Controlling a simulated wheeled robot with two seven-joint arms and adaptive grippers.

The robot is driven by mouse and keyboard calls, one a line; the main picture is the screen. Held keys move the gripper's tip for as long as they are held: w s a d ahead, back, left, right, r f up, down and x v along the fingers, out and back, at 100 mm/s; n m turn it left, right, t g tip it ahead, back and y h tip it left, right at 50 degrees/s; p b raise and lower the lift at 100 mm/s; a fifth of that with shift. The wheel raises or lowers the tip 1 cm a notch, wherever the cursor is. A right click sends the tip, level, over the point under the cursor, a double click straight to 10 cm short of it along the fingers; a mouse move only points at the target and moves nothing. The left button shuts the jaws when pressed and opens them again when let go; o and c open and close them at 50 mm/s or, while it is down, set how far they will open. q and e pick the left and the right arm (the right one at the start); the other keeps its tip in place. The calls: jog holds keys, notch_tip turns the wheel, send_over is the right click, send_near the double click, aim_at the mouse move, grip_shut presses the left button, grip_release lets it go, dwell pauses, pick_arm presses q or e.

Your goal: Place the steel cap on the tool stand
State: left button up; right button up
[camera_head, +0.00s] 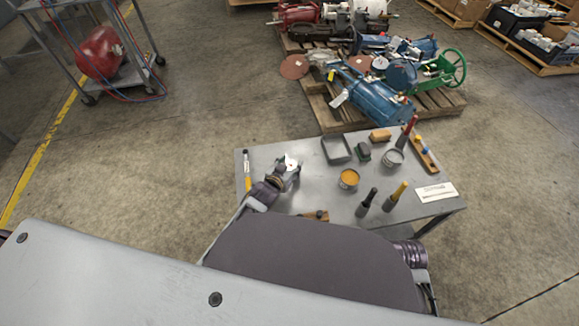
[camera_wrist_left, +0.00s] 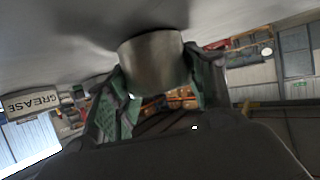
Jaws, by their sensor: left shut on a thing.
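The steel cap (camera_wrist_left: 150,63) is a short grey metal cylinder in the left wrist view. My left gripper (camera_wrist_left: 160,85) is shut on it, with a green-padded finger on each side. In the head view, my left gripper (camera_head: 289,167) is over the left part of the grey table (camera_head: 290,202), and a bright patch shows at its fingertips. A wooden rack (camera_head: 426,156) with coloured handles stands at the table's right back; I cannot tell whether it is the tool stand. My right gripper is not in view.
The table also holds a grey tray (camera_head: 336,149), a tin with yellow contents (camera_head: 348,179), a grey tin (camera_head: 392,160), upright brushes (camera_head: 396,196) and a white card (camera_head: 436,192). A pallet with a blue machine (camera_head: 370,98) stands behind. Some tabletop left of the yellow tin is clear.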

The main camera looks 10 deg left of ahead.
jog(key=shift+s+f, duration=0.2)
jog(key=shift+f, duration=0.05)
pick_arm(q)
jog(key=o, duration=1.2)
jog(key=shift+r, duration=0.1)
jog(key=shift+s+a+r, duration=0.1)
jog(key=shift+s+r, duration=0.1)
jog(key=shift+s, duration=0.2)
jog(key=shift+p+v, duration=0.9)
jog(key=shift+v, duration=1.35)
jog(key=shift+p+v, duration=0.55)
jog(key=shift+v, duration=1.4)
jog(key=shift+p+v, duration=0.3)
jog(key=shift+v, duration=1.05)
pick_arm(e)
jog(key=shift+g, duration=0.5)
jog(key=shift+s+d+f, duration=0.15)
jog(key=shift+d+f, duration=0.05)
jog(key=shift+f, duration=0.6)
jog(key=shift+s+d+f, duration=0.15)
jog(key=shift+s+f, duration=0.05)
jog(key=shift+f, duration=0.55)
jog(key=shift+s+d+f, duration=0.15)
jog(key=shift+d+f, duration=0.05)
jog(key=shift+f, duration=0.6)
